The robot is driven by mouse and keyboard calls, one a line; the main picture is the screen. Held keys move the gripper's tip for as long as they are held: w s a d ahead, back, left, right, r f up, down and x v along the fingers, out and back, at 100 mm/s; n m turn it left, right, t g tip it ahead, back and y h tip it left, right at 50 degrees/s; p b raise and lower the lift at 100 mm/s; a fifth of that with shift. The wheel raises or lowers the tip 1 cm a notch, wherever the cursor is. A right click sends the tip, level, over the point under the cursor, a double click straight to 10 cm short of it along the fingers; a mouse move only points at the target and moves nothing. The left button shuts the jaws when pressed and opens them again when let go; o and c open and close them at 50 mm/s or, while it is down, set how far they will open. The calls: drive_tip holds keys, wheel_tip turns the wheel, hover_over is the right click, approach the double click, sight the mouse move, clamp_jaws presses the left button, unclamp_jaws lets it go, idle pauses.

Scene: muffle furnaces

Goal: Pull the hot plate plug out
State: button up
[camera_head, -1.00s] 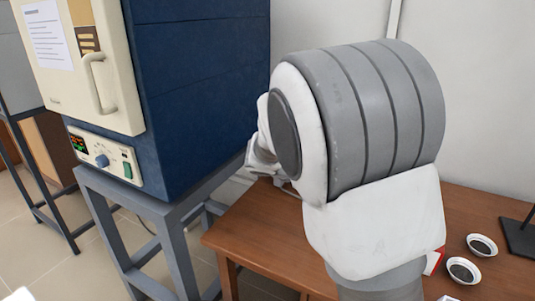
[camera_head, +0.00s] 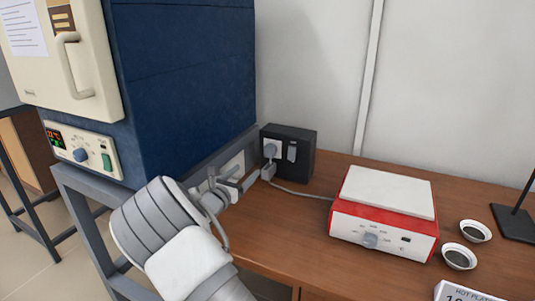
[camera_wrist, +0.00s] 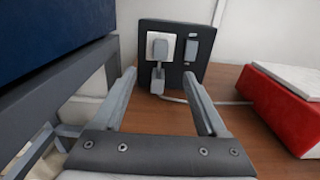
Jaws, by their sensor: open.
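The hot plate (camera_head: 384,215) is a red and white box with a white top on the wooden table, at the right in the head view. Its red side (camera_wrist: 283,108) shows at the right edge of the wrist view. Its grey plug (camera_head: 270,151) sits in the white socket of a dark box (camera_head: 300,155) against the wall. The plug (camera_wrist: 158,50) is also near the middle of the wrist view, with a grey lower part hanging below it. My gripper (camera_head: 250,183) is open and empty in front of the socket box. In the wrist view my gripper (camera_wrist: 159,77) has its fingers spread either side of the plug, apparently short of it.
A grey cable (camera_head: 303,194) runs across the table to the hot plate. A switch (camera_wrist: 191,49) is right of the plug. The blue furnace (camera_head: 185,85) on its grey stand (camera_head: 85,203) is close at left. Two small dishes (camera_head: 475,231) (camera_head: 459,257) stand at right.

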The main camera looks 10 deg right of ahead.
sight(268, 150)
drive_tip(key=b+x, duration=0.2)
drive_tip(key=x, duration=1.4)
drive_tip(key=shift+w+d, duration=0.25)
clamp_jaws()
idle(0.8)
